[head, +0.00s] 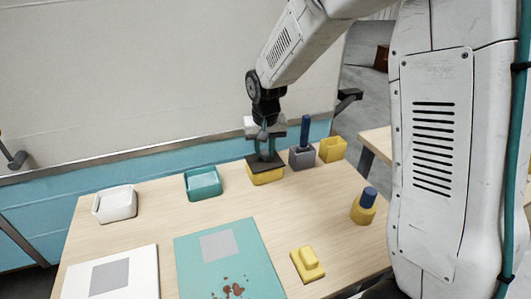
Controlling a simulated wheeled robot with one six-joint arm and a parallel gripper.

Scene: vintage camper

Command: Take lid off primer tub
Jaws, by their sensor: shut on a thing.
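A yellow tub (266,178) stands near the back edge of the wooden table; I take it to be the primer tub. A dark flat lid (252,164) is on top of it or just above it; I cannot tell if there is a gap between them. My gripper (266,154) points down from above, directly over the tub, and is shut on the lid's upper part. The fingers hide the part of the lid that they hold.
Right of the tub are a grey holder (302,158) with a blue handle and a yellow box (333,150). A teal tray (203,184) and white tray (115,205) are left. Two panels, a blue-topped yellow pot (363,209) and a yellow block (307,264) lie nearer.

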